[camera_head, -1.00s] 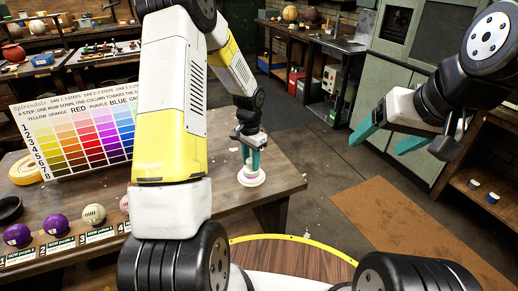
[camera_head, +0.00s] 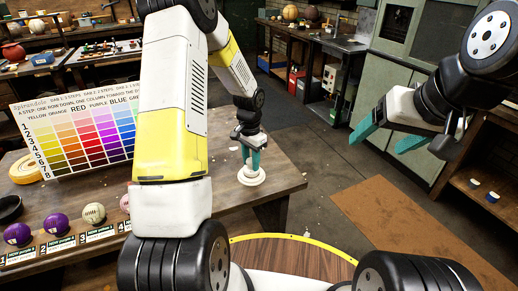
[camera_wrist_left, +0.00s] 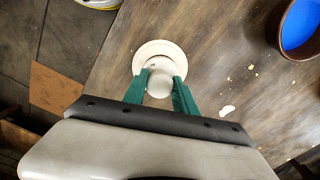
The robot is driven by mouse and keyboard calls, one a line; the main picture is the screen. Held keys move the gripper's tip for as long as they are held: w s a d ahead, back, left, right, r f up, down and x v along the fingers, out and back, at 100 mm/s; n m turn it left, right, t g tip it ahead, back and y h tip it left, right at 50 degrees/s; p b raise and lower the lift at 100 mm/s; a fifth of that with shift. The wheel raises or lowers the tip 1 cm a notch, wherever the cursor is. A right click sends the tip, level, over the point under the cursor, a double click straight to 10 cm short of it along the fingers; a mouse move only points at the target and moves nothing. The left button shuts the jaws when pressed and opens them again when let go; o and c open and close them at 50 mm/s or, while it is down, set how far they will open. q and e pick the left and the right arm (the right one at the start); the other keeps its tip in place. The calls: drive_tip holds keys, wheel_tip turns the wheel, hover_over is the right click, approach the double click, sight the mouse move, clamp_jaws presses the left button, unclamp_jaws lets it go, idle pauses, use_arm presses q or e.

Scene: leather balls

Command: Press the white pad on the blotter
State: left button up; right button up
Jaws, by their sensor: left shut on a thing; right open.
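My left gripper (camera_head: 251,160) points down at the right part of the wooden table. Its teal fingers are shut on the white pad (camera_wrist_left: 159,84), whose rounded top shows between the fingertips in the left wrist view. The white round blotter (camera_head: 251,180) lies on the table directly under the pad; it also shows in the left wrist view (camera_wrist_left: 158,48). The pad appears to be at or just over the blotter; the fingers hide whether they touch. My right gripper (camera_head: 387,138) is open and empty, in the air off the table's right side.
A colour chart (camera_head: 80,130) stands on the table at left. Several balls, including a purple ball (camera_head: 55,224), sit behind numbered labels along the front edge. A blue-lined bowl (camera_wrist_left: 301,25) is at the right in the left wrist view. Small pale scraps lie near the blotter.

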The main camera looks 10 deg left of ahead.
use_arm(q)
drive_tip(key=shift+r, duration=2.55)
